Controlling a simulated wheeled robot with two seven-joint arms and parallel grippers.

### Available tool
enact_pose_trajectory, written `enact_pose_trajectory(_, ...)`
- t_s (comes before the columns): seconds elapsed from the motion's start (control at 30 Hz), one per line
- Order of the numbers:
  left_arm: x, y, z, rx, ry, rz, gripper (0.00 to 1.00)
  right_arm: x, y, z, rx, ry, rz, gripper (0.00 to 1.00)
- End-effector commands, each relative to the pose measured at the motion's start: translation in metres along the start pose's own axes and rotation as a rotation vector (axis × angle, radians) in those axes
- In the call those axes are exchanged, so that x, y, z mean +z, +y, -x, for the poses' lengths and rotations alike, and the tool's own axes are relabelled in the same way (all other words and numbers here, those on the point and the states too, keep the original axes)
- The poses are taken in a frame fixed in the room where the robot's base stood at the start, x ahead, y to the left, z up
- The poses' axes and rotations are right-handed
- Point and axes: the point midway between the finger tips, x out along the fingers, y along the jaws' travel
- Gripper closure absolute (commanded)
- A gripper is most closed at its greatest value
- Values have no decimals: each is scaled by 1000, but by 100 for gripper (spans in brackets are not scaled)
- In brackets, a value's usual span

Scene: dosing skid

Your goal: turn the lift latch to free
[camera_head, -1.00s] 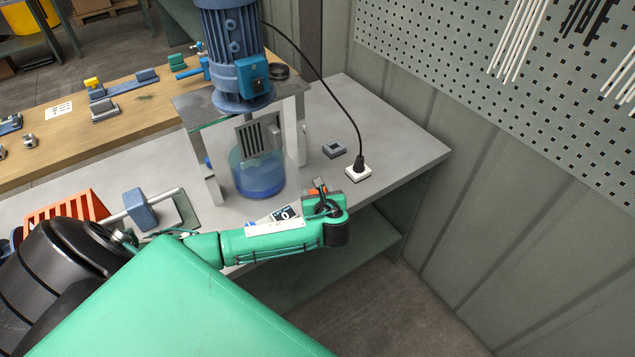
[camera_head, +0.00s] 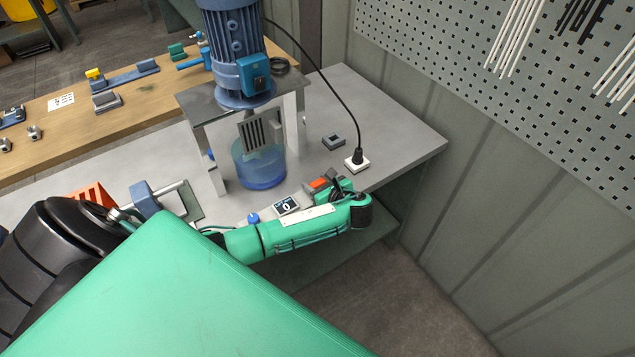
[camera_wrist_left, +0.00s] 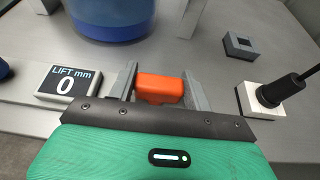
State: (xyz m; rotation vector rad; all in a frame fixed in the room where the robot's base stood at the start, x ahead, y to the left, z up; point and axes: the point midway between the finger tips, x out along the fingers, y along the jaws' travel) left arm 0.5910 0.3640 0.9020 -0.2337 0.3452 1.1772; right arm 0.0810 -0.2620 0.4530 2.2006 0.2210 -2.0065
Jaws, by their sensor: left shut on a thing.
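The lift latch is an orange block (camera_wrist_left: 160,88) low at the bench's front edge, between the two grey fingers of my left gripper (camera_wrist_left: 162,90) in the left wrist view. The fingers are shut on it. In the head view the orange latch (camera_head: 318,184) shows just past the gripper's end, partly hidden by it. A small display reading "LIFT mm 0" (camera_wrist_left: 68,83) sits left of the gripper; it also shows in the head view (camera_head: 286,205). My right gripper is not in view.
A blue motor (camera_head: 232,50) stands on a metal frame over a blue-bottomed vessel (camera_head: 260,172) behind the latch. A black cable runs to a white socket (camera_head: 357,164) on the right. A small grey block (camera_head: 333,141) lies nearby. A blue knob (camera_head: 253,218) is left of the display.

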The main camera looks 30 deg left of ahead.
Motion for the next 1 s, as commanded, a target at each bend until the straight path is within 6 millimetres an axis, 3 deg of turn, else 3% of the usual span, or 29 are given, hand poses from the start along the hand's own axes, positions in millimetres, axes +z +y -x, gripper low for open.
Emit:
enact_pose_trajectory(0.17,1,0,-1,1,-2,2,73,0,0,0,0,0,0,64)
enact_pose_trajectory(0.2,1,0,-1,1,-2,2,46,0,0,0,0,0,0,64)
enact_pose_trajectory(0.3,1,0,-1,1,-2,2,28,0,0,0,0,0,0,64)
enact_pose_trajectory(0.67,0,0,4,-1,0,1,28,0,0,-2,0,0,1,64)
enact_pose_trajectory(0.77,-2,-1,17,-3,2,2,28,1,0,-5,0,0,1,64)
enact_pose_trajectory(1.0,-3,-1,70,-4,3,4,28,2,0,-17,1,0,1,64)
